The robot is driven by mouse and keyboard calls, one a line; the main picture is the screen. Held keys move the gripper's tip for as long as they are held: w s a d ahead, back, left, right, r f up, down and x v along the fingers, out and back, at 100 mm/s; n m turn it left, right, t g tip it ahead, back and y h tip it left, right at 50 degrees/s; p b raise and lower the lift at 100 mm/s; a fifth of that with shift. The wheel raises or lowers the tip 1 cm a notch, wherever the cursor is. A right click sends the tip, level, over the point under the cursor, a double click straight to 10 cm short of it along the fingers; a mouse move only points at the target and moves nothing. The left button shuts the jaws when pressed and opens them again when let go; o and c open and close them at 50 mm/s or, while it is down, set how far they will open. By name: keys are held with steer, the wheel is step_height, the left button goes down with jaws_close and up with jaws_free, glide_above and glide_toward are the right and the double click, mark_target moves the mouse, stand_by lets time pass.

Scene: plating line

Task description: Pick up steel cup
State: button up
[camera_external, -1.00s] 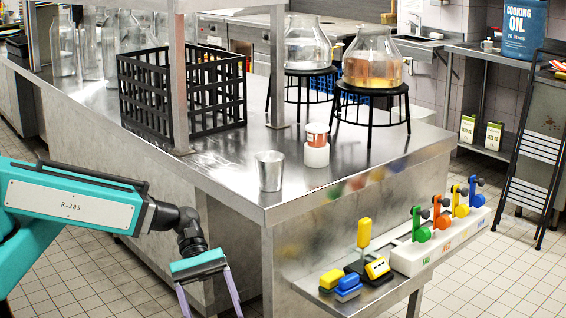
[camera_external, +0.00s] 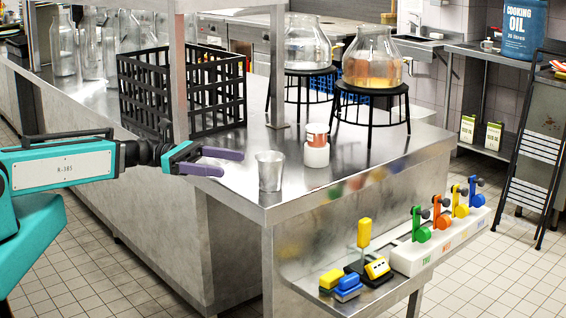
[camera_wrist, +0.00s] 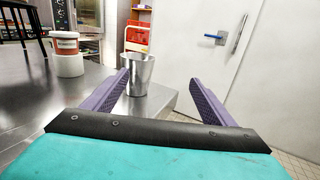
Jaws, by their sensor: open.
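The steel cup (camera_external: 270,171) stands upright on the steel counter, near its front corner, in the external view. My gripper (camera_external: 233,162) is open and empty, level with the cup and just to its left, with its purple fingers pointing at it. In the wrist view the cup (camera_wrist: 138,75) stands ahead of my gripper (camera_wrist: 160,84), left of centre. It shows beyond the tip of the left finger, which overlaps its lower left edge. I cannot tell whether the finger touches it.
A small red-and-white tub on a white block (camera_external: 316,155) stands right of the cup. A black crate (camera_external: 190,92), a steel post (camera_external: 178,80) and black stands with glass jars (camera_external: 370,95) are behind. The counter's front edge (camera_external: 330,198) is close to the cup.

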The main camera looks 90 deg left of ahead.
steer(key=a, duration=0.1)
steer(key=s+a+n+y, duration=0.1)
steer(key=a+y, duration=0.1)
steer(key=a, duration=0.1)
steer(key=shift+s+f+n, duration=0.3)
steer(key=shift+s, duration=0.1)
steer(key=shift+w, duration=0.15)
steer(key=p, duration=0.3)
glide_toward(282, 166)
steer(key=shift+w+a+f, duration=0.2)
steer(key=shift+w, duration=0.15)
steer(key=shift+w+a+f, duration=0.15)
steer(key=shift+w+a, duration=0.05)
steer(key=shift+w, duration=0.2)
steer(key=shift+w, duration=0.1)
steer(key=shift+p+x, duration=0.85)
steer(key=shift+x, duration=1.05)
steer(key=shift+w+d+r, duration=0.1)
steer(key=shift+w, duration=0.55)
